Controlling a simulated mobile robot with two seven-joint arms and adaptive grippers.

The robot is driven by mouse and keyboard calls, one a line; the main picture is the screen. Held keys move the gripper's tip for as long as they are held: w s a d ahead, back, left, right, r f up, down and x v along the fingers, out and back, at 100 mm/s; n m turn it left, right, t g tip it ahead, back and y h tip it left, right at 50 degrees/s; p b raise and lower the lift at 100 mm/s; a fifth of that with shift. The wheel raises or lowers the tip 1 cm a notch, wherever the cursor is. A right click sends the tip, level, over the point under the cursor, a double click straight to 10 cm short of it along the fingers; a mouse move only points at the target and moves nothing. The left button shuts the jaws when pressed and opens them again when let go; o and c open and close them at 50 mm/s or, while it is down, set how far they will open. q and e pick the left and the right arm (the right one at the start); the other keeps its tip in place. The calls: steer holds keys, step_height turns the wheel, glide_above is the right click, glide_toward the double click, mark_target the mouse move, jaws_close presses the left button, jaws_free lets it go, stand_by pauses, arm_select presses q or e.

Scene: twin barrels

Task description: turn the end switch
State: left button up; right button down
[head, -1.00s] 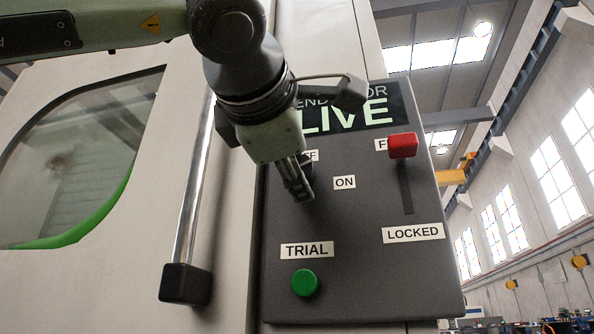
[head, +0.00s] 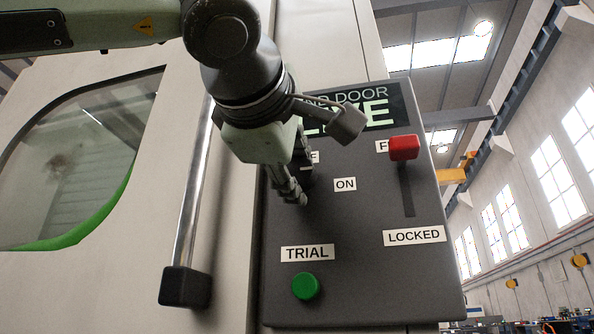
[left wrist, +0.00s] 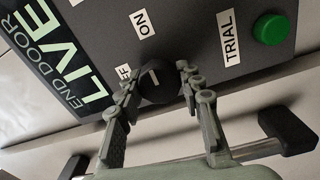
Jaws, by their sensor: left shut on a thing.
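The end switch (left wrist: 156,84) is a dark round knob on the grey panel, between the OFF label (left wrist: 124,73) and the ON label (left wrist: 142,23) in the left wrist view. My left gripper (left wrist: 157,73) has a finger on each side of the knob and is shut on it. In the head view the left gripper (head: 291,190) reaches the panel left of the ON label (head: 345,184), and it mostly hides the knob. I cannot tell exactly where the knob points. My right gripper is in neither view.
The panel (head: 350,285) also bears a green TRIAL button (head: 306,286) and a red slider handle (head: 404,147) at the top of its slot, above the LOCKED label. A metal door handle bar (head: 193,215) stands left of the panel. The END DOOR LIVE sign (head: 376,106) is partly covered.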

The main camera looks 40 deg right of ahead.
arm_select(q)
steer(key=o, duration=1.2)
steer(key=shift+c, duration=0.2)
steer(key=v, duration=1.2)
steer(key=shift+f, duration=0.15)
